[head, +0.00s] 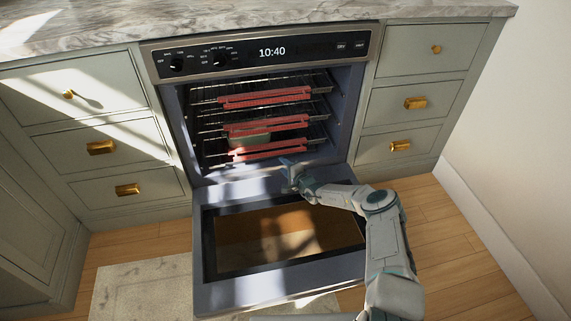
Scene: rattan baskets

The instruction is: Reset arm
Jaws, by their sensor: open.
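My gripper (290,163) is at the front of the oven cavity, low, above the inner edge of the lowered oven door (220,292). It is open, and I see nothing between its fingers. My arm reaches in from the lower right over the door. The oven (180,115) is open, with several wire racks that have red front strips (265,97). A greyish box-like item (250,138) sits inside on a lower rack, partly hidden behind the red strips.
Grey-green drawers with brass handles (415,103) flank the oven on both sides. A marble countertop (100,30) runs above. A pale rug (140,290) lies on the wooden floor (450,240), which is clear at right, beside a white wall (530,120).

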